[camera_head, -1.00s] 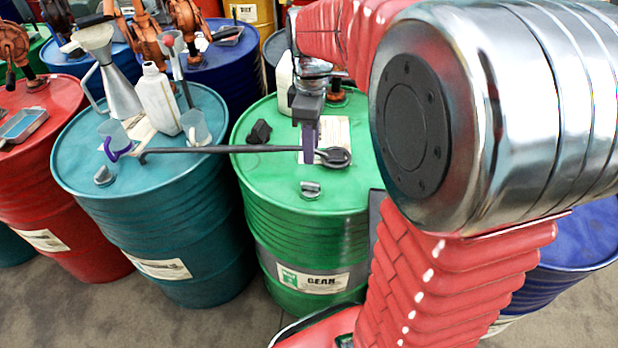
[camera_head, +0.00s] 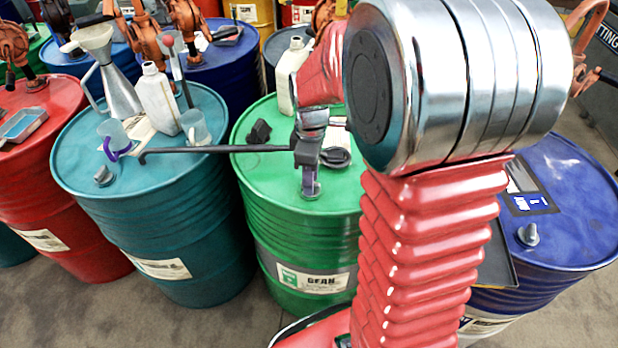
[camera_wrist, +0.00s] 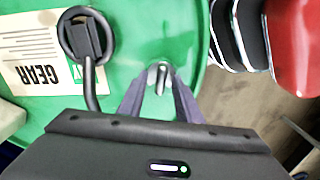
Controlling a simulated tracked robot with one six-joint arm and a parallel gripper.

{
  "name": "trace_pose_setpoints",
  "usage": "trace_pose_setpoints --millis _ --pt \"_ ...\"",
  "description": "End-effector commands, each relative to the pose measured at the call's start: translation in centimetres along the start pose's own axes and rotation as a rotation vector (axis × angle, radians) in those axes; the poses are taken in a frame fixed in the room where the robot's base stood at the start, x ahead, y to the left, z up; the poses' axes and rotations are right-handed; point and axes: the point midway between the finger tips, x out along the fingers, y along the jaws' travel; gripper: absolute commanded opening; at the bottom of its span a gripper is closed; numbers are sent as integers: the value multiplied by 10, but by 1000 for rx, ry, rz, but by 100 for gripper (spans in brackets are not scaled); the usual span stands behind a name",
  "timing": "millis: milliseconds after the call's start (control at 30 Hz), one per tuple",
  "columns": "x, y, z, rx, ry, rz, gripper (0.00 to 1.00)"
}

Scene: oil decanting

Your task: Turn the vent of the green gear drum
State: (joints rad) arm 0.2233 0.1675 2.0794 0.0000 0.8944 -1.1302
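The green gear drum (camera_head: 300,230) stands in the middle of the head view with a GEAR label on its side. Its small metal vent (camera_head: 312,191) is near the front edge of the lid. My gripper (camera_head: 309,187) points down over the vent. In the wrist view the vent (camera_wrist: 160,80) shows between the two fingertips of my gripper (camera_wrist: 158,86). The fingers are apart, one on each side of the vent's grey handle, with a gap visible. Whether a finger touches the handle cannot be told.
A black wrench-like tool (camera_head: 215,149) lies across the green and teal drum tops, its ring end (camera_wrist: 84,35) close to my gripper. A black block (camera_head: 259,131) and a white jug (camera_head: 288,76) stand on the green lid. A blue drum (camera_head: 565,200) stands at right.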

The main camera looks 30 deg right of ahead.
Motion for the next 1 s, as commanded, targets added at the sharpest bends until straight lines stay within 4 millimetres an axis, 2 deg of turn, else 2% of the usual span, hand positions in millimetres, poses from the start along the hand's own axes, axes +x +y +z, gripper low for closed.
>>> trace_pose_setpoints --millis 133,567,700,733,1000 --pt "0 0 0 0 0 0 31" --pt "0 0 0 -1 0 1 1" --pt "0 1 0 -1 0 2 0" --pt "-1 -4 -7 -6 0 3 0" --pt "-1 0 -2 17 2 3 0"
